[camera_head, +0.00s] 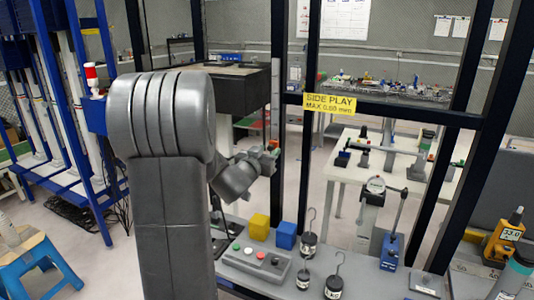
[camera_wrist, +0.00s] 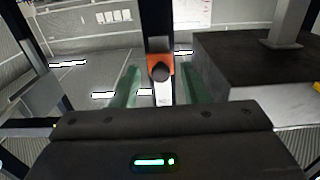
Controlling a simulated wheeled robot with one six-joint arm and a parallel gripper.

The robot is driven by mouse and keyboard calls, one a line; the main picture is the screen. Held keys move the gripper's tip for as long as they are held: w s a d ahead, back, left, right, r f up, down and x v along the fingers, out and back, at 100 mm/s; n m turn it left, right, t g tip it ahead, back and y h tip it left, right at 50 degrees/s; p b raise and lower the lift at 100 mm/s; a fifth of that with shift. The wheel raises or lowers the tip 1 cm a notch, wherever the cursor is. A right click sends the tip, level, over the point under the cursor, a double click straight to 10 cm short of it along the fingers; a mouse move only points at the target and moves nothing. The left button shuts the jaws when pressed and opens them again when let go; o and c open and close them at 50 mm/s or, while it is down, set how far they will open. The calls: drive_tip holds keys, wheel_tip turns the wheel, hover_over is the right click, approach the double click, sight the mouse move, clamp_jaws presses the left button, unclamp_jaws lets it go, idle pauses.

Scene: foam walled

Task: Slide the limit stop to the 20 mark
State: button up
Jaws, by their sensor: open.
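The limit stop is an orange block with a round dark knob (camera_wrist: 160,68) in the middle of the wrist view. It sits on an upright dark post that carries a pale scale strip (camera_wrist: 163,98) below it; the marks are too small to read. In the head view a small orange patch of the stop (camera_head: 274,143) shows at the post. My gripper (camera_wrist: 160,84) is open, with one greenish finger on each side of the stop and visible gaps to it. In the head view my gripper (camera_head: 269,151) is at the post, partly hidden by my wrist.
A large dark block (camera_wrist: 255,70) stands right of the post in the wrist view. In the head view a bench (camera_head: 348,279) below holds a yellow cube (camera_head: 259,226), a blue cube (camera_head: 286,235), a button box (camera_head: 256,262) and several hooked weights. Dark frame posts stand nearby.

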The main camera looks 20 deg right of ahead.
drive_tip(key=shift+a, duration=0.1)
drive_tip(key=b+v, duration=0.1)
drive_tip(key=v, duration=1.2)
drive_tip(key=shift+s+a, duration=0.15)
drive_tip(key=shift+s, duration=0.15)
drive_tip(key=p+x, duration=0.1)
drive_tip(key=x, duration=1.3)
drive_tip(key=shift+a, duration=0.1)
drive_tip(key=shift+w+r, duration=0.1)
drive_tip(key=shift+r, duration=0.25)
drive_tip(key=shift+r+p, duration=0.2)
drive_tip(key=shift+p, duration=0.15)
drive_tip(key=shift+f, duration=0.1)
